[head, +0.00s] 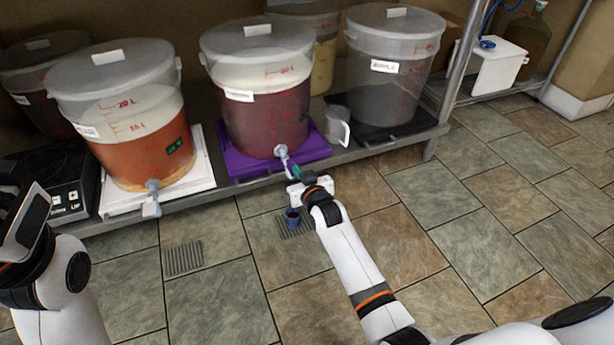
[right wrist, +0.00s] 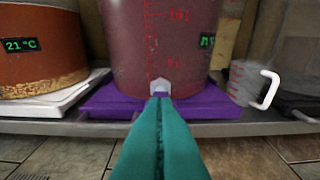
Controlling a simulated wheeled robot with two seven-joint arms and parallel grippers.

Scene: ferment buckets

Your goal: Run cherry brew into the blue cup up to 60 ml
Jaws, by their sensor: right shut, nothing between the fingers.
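A bucket of dark red liquid (head: 262,110), its label too small to read, stands on a purple mat; it also fills the middle of the right wrist view (right wrist: 165,45). Its pale spigot (head: 282,152) points out over the shelf's front edge. My right gripper (head: 294,171) is shut and empty, its teal fingertips at the spigot; the right wrist view shows the closed fingers (right wrist: 160,104) hiding most of it. The small blue cup (head: 293,221) is below, over a floor grate, with dark red inside; its level cannot be read. My left gripper (head: 30,222) is at the left edge, its fingers unclear.
An orange-liquid bucket (head: 146,150) stands left on a white mat, a grey bucket (head: 388,90) right on a dark mat. A clear jug (head: 338,128) stands between the red and grey buckets. Another floor grate (head: 183,259) lies left. The tiled floor at right is clear.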

